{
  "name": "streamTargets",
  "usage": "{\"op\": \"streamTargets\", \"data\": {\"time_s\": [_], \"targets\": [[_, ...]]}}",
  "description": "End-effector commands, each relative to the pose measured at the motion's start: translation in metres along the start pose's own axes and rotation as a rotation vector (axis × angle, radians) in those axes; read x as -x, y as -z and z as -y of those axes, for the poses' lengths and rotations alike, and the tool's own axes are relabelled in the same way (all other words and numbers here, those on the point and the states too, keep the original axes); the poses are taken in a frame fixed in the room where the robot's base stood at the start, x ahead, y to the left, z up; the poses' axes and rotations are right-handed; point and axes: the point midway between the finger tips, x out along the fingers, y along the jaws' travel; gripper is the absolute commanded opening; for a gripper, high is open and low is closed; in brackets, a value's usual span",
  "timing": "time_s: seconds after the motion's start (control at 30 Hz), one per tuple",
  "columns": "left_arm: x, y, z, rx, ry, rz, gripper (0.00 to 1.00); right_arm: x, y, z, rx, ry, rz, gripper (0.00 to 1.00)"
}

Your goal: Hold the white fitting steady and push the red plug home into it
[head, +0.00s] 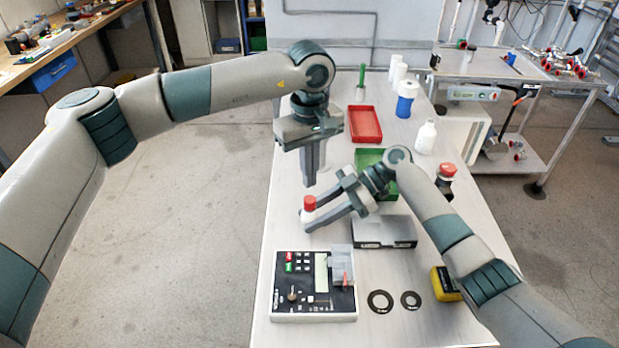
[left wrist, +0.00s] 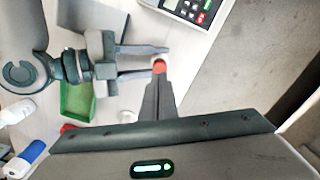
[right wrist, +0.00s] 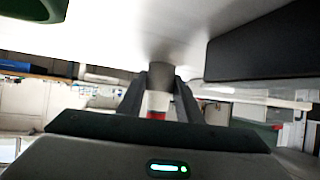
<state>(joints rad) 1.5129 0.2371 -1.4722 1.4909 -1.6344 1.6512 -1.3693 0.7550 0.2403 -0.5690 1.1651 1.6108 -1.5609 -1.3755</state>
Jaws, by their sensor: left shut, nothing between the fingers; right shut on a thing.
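The white fitting (head: 308,214) is upright between the fingers of my right gripper (head: 310,222), which is shut on it and reaches in from the right. The red plug (head: 309,202) sits upright at the top of the fitting; how deep it is in cannot be told. My left gripper (head: 309,184) points down, shut and empty, with its tips just above the plug. In the left wrist view the left fingertips (left wrist: 158,82) overlap the edge of the red plug (left wrist: 159,67); contact cannot be told. The right wrist view shows the white fitting (right wrist: 158,102) and red plug (right wrist: 157,115) between the right fingers.
On the bench below are a control box (head: 315,300), a grey case (head: 384,232), two black rings (head: 380,301) and a yellow item (head: 446,284). A green tray (head: 366,158), red tray (head: 365,124) and several bottles stand farther back.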

Motion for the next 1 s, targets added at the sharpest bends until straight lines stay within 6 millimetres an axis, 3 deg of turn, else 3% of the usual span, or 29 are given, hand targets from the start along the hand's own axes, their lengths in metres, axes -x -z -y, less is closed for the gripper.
{"op": "streamTargets", "data": {"time_s": [0.5, 0.97, 1.0], "targets": [[0.025, 0.000, 0.000, 0.000, 0.000, 0.000, 0.00, 0.000, 0.000, 0.000, 0.000, 0.000, 0.000, 0.19], [0.027, 0.000, 0.000, 0.000, 0.000, 0.000, 0.00, 0.000, 0.000, 0.000, 0.000, 0.000, 0.000, 0.19], [0.027, 0.000, 0.000, 0.000, 0.000, 0.000, 0.00, 0.000, 0.000, 0.000, 0.000, 0.000, 0.000, 0.39]]}}
